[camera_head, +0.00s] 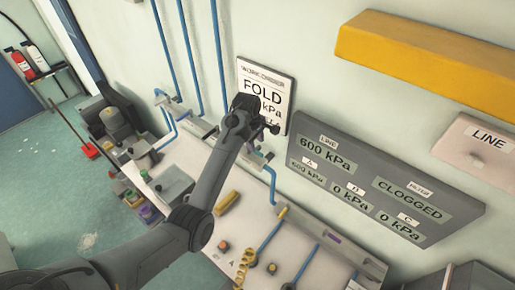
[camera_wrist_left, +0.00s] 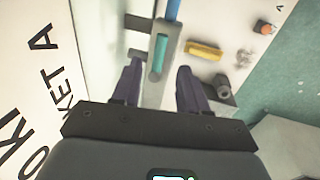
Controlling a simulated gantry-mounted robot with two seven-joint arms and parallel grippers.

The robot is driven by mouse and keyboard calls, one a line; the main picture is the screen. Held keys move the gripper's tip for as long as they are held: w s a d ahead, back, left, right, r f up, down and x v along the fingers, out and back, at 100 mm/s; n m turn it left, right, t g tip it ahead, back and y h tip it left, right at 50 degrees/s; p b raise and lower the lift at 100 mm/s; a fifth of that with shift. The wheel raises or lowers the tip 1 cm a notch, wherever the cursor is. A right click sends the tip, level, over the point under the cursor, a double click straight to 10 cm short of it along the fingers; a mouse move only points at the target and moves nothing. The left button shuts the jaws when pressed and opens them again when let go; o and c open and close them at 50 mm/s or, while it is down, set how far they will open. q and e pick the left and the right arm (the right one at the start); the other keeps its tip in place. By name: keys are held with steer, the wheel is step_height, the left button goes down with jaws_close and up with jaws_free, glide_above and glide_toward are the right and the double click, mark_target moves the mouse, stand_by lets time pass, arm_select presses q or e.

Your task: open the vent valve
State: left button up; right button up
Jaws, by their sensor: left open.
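In the left wrist view a teal handle (camera_wrist_left: 159,54) sits on a grey fitting (camera_wrist_left: 168,30) at the end of a blue pipe; I cannot tell for sure whether it is the vent valve. My left gripper (camera_wrist_left: 158,85) is open, with its two dark fingers on either side of the line to this handle and nothing between them. In the head view my left gripper (camera_head: 262,122) is in front of the lower part of the work order sign (camera_head: 265,85), above the back of the bench. The fitting is mostly hidden by the arm there. My right gripper is not in view.
A grey display panel (camera_head: 345,165) on the wall reads LINE 600 kPa, FILTER CLOGGED, A 600, B 0 and C 0 kPa. A yellow beam (camera_head: 430,65) juts out above it. Blue pipes run along the wall and bench. A yellow block (camera_wrist_left: 204,49) lies on the bench (camera_wrist_left: 235,12).

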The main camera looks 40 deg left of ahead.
mark_target(258, 152)
arm_select(q)
steer(key=shift+w+f+p, duration=0.2)
steer(key=shift+f, duration=0.8)
steer(key=shift+w+f+p, duration=0.15)
steer(key=shift+w+f, duration=0.05)
steer(key=shift+f, duration=0.8)
steer(key=shift+w+f+p, duration=0.2)
steer(key=shift+f, duration=0.8)
jaws_close()
